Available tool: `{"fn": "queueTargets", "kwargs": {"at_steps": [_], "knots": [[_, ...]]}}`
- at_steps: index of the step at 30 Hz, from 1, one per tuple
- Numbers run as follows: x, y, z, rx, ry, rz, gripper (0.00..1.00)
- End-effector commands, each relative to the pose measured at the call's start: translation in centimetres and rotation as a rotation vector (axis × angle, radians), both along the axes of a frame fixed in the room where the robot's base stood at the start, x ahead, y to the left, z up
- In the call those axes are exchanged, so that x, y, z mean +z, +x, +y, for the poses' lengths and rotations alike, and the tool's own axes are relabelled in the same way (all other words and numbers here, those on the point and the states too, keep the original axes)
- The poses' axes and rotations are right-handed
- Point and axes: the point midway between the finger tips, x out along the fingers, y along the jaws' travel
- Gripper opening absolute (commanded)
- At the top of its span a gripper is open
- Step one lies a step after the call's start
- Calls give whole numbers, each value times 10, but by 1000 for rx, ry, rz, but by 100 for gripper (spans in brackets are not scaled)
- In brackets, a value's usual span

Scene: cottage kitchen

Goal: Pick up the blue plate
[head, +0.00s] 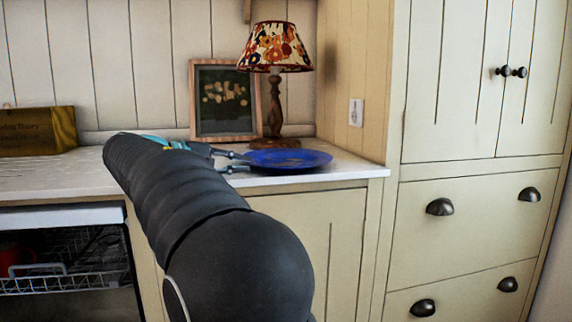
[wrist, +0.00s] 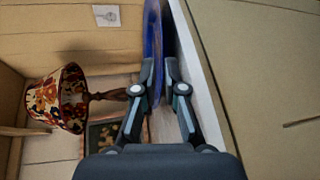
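The blue plate (head: 290,159) lies roughly level at the right end of the white countertop. In the wrist view the plate (wrist: 153,30) appears edge-on, running down between the two fingers. My gripper (head: 243,162) reaches the plate's left edge, with one finger above the rim and one below it. In the wrist view my gripper (wrist: 158,72) shows a gap between its fingertips, with the plate's edge inside. The fingers look apart and not clearly pressed on the rim. Whether the plate's underside touches the counter is hard to tell.
A lamp with a floral shade (head: 275,47) and a framed picture (head: 225,101) stand behind the plate. A wooden box (head: 37,131) is at the far left. A tall cabinet (head: 470,190) borders the counter on the right. An open dishwasher rack (head: 60,280) is below left.

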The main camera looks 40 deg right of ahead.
Motion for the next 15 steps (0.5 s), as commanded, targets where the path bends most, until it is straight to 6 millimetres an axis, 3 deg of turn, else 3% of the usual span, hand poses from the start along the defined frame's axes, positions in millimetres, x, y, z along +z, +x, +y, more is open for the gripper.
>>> {"fn": "queueTargets", "kwargs": {"at_steps": [15], "knots": [[-13, -5, -51, -2, 1, 0, 10]]}}
